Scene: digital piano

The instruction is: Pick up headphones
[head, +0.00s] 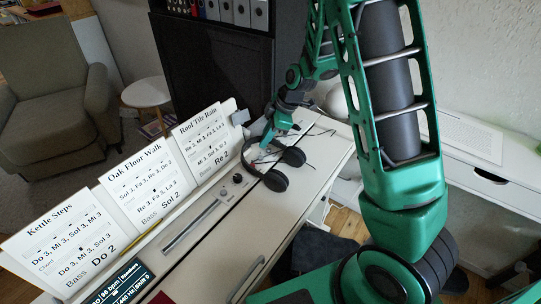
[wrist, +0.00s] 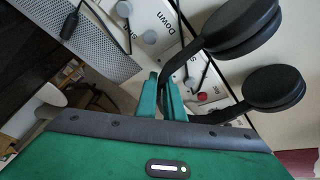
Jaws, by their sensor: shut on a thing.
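The black headphones (head: 248,160) are at the far end of the white piano top in the head view, with two round ear cups and a thin headband. In the wrist view the ear cups (wrist: 272,88) are at the right and the band runs down to the fingers. My gripper (head: 268,137) comes down on the headband from above. In the wrist view my gripper (wrist: 168,98) has its green fingers shut on the band. The part of the band between and behind the fingers is hidden. I cannot tell whether the headphones still touch the piano.
The white digital piano (head: 225,240) has knobs and a slider on top. Song cards (head: 140,185) stand along its left edge. A cable lies near the headphones. A white desk (head: 480,150) is at the right, and an armchair (head: 50,90) and round stool (head: 148,93) are at the left.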

